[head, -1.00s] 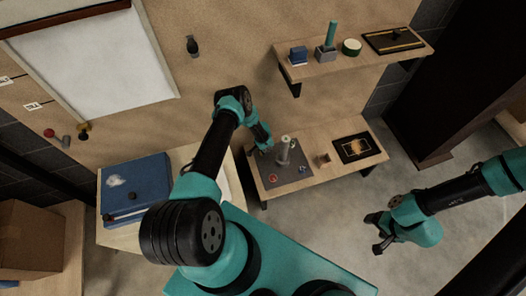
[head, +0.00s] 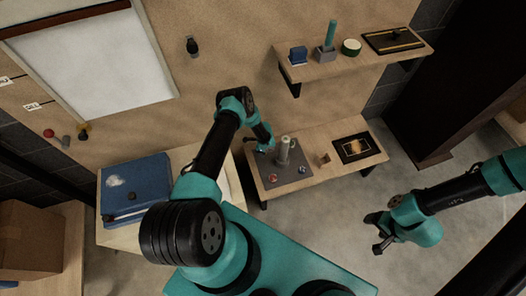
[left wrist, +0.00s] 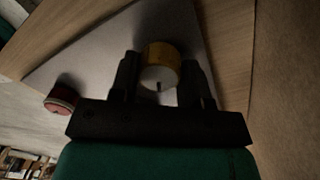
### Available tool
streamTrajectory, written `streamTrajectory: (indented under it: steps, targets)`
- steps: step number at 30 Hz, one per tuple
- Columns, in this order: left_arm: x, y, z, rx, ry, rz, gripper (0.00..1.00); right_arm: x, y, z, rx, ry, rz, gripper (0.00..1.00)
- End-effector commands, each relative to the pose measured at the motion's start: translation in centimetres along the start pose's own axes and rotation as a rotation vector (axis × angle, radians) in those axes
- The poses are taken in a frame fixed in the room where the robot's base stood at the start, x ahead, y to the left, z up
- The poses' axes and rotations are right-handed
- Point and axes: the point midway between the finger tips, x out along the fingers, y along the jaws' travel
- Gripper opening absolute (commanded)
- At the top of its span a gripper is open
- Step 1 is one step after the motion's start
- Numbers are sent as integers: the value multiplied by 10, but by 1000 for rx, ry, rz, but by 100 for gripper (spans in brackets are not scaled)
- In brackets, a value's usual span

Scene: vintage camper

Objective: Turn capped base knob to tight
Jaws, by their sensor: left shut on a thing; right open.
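A grey base plate (head: 295,181) lies on the low wooden bench, with an upright pale post (head: 284,150) on it. In the left wrist view, a short round knob (left wrist: 159,55) with a yellow side and a pale face bearing a small dark mark sits on the plate (left wrist: 100,52). My left gripper (left wrist: 160,78) has a finger on each side of this knob and is shut on it. In the head view the left gripper (head: 266,148) is at the plate's back left, and the knob is hidden there. My right gripper (head: 378,233) is open and empty, well right of the bench.
A red knob (head: 273,178) and a blue knob (head: 302,169) are near the plate's front edge. A wall shelf (head: 345,61) with several items hangs above.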

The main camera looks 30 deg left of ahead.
Motion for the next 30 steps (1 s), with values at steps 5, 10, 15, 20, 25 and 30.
streamTrajectory:
  steps: [5,10,15,20,25,30]
  targets:
    - [0,0,-1,128,-5,-1,19,0,0,0,0,0,0,70]
    - [0,0,-1,207,-9,-1,19,0,0,0,0,0,0,70]
    - [0,0,-1,247,-12,-1,19,0,0,0,0,0,0,70]
    - [0,0,-1,257,-12,-1,19,0,0,0,0,0,0,70]
    - [0,0,-1,257,-12,0,19,0,0,0,0,0,0,70]
    - [0,0,-1,256,-12,0,51,0,0,0,0,0,0,70]
